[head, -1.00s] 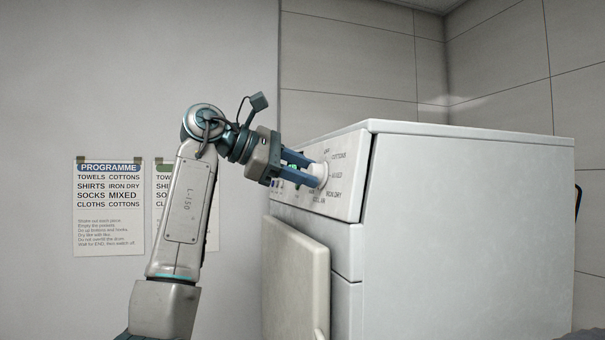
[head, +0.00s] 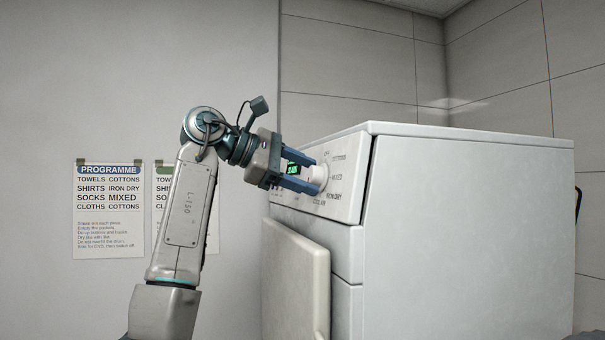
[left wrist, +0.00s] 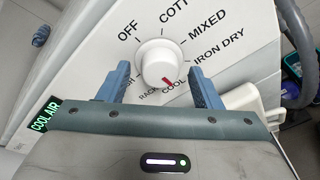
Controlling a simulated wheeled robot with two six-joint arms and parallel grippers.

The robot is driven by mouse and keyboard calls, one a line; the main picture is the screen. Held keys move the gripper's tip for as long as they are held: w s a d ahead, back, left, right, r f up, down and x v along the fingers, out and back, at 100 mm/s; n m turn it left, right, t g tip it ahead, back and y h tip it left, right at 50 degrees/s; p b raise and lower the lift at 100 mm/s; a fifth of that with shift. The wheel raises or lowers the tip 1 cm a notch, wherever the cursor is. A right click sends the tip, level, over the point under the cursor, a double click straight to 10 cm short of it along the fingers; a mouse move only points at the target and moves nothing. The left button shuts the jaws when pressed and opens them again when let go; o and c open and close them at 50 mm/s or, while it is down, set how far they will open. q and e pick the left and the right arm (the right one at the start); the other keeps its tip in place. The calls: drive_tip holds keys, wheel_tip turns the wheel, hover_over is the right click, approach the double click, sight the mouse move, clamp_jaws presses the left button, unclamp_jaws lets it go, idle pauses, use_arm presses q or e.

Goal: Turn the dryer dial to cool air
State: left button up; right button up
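The white dryer dial (head: 318,174) sits on the slanted front panel of the dryer (head: 470,230). In the left wrist view the dial (left wrist: 157,62) has a red mark pointing down and slightly right, toward the partly hidden COOL label (left wrist: 174,91). A green-lit display (left wrist: 45,115) reads COOL AIR; it also shows in the head view (head: 293,168), too small to read. My left gripper (head: 314,174) is open, its blue fingers on either side of the dial with gaps visible in the wrist view. My right gripper is not in view.
A pale door (head: 295,280) stands at the dryer's front below the panel. Two programme posters (head: 108,215) hang on the wall at left. In the wrist view a grey hose (left wrist: 292,50) and a blue crate (left wrist: 293,67) show at right.

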use_arm(q)
drive_tip(key=b+v, duration=0.3)
drive_tip(key=v, duration=0.8)
drive_tip(key=shift+b, duration=0.35)
drive_tip(key=shift+f, duration=0.1)
